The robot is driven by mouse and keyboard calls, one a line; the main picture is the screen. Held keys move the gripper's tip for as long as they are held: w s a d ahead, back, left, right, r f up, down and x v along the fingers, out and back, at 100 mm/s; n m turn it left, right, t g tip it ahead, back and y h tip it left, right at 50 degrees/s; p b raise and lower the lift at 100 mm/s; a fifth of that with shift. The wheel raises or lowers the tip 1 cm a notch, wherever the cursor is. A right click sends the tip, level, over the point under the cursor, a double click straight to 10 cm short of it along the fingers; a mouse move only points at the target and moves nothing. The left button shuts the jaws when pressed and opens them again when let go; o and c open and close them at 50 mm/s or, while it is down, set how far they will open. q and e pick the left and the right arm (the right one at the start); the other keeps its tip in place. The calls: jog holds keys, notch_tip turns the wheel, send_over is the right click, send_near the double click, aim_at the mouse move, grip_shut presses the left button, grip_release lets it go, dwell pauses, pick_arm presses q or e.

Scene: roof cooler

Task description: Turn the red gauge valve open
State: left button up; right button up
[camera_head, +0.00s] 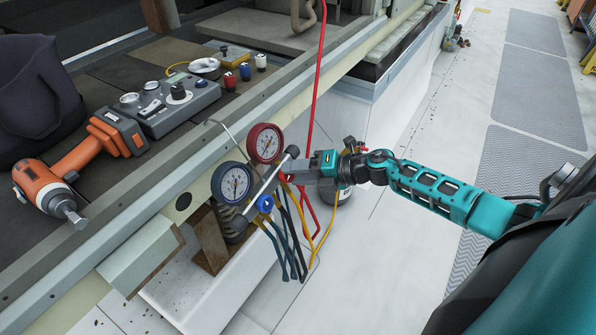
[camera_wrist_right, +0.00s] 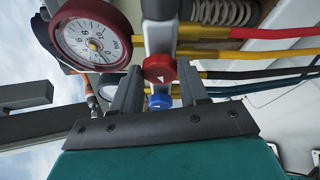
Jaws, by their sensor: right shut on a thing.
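The gauge manifold hangs at the cooler's edge, with a red-rimmed gauge (camera_head: 265,143) and a blue-rimmed gauge (camera_head: 233,182). The red gauge also shows in the right wrist view (camera_wrist_right: 92,38). My right gripper (camera_head: 300,166) reaches the manifold from the right, its fingers close beside the red gauge. In the right wrist view, the red valve knob (camera_wrist_right: 160,68) sits between the fingertips, and the gripper is shut on it. In the head view the gripper hides this knob. The blue valve knob (camera_head: 265,203) is just below left of the gripper. My left gripper is out of view.
Red, yellow, blue and black hoses (camera_head: 282,245) hang below the manifold. An orange drill (camera_head: 75,160) and a grey instrument box (camera_head: 175,103) lie on the cooler top. A canister (camera_head: 344,196) stands behind my right wrist.

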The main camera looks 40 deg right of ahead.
dwell(0.4)
jog(key=o, duration=1.1)
jog(key=shift+c, duration=0.2)
pick_arm(q)
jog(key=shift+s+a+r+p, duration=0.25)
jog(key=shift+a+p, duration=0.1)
jog(key=shift+p, duration=0.35)
pick_arm(e)
jog(key=v, duration=1.3)
jog(key=shift+w+a+f, duration=0.1)
